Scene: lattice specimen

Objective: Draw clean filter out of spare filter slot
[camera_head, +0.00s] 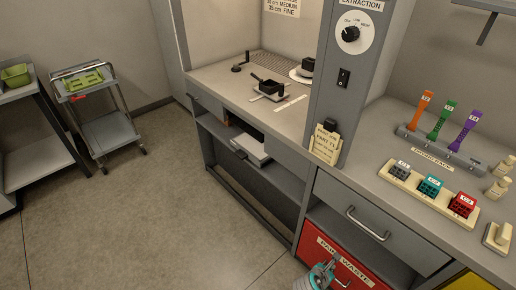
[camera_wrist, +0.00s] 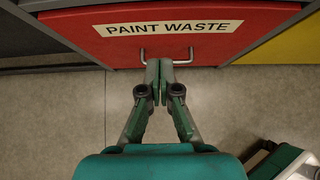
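My gripper (camera_wrist: 159,65) shows in the wrist view with its two green-padded fingers together and nothing visible between them. The fingertips overlap the metal handle (camera_wrist: 184,62) of the red paint waste front (camera_wrist: 230,35); I cannot tell whether they touch it. In the head view my gripper (camera_head: 324,272) is at the bottom edge, in front of the same red front (camera_head: 362,273). A pale grey box-like unit (camera_head: 252,149) with a dark front catch sits under the left bench. No part is clearly readable as the spare filter slot or clean filter.
A grey post (camera_head: 346,105) with a dial stands between the benches. A closed drawer (camera_head: 365,222) is above the red front. The right bench holds a rack (camera_head: 440,150) of coloured tools and a tray (camera_head: 440,199) of blocks. Two carts stand left; the floor (camera_head: 140,220) between is open.

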